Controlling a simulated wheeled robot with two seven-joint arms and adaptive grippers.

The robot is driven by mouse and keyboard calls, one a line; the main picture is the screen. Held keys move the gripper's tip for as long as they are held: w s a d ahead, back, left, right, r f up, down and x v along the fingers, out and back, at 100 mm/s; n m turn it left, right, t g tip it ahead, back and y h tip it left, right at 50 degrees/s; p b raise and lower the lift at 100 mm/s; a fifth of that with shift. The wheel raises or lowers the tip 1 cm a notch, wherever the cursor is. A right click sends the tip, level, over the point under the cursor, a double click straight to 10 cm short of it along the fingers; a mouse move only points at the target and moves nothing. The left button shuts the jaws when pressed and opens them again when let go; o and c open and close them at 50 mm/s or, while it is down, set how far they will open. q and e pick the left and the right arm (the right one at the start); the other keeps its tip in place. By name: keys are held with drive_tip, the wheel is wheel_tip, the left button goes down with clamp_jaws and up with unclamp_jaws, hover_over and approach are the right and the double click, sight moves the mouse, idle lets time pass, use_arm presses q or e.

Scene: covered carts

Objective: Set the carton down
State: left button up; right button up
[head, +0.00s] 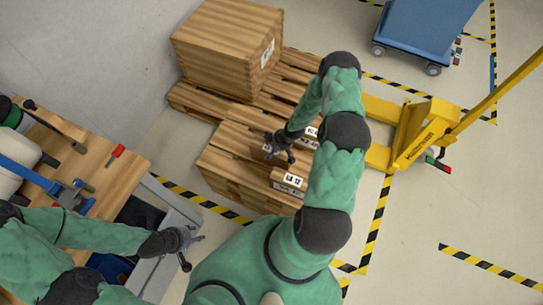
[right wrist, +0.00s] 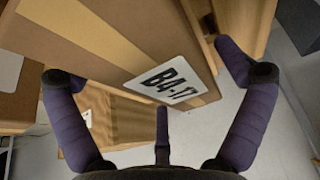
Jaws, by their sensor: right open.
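A brown carton (right wrist: 65,45) with a paler tape strip and a white label reading B4-17 fills the upper left of the right wrist view. My right gripper (head: 281,147) is over the stack of boxes in the head view. Its fingers are spread in the right wrist view (right wrist: 162,110), apart from each other, with the carton's labelled end in front of them. Whether any finger touches the carton cannot be told. In the head view my arm and gripper partly hide the labelled boxes. My left gripper (head: 182,243) is open and empty at lower left.
A large wooden-looking box (head: 222,50) stands on the pallet (head: 200,104) behind. A yellow pallet jack (head: 415,140) is at right, a blue cart (head: 420,28) at the top. A wooden bench (head: 92,160) with tools is at left. Floor at lower right is clear.

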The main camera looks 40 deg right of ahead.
drive_tip(key=shift+x, duration=1.15)
drive_tip(key=shift+r, duration=0.1)
drive_tip(key=c, duration=1.6)
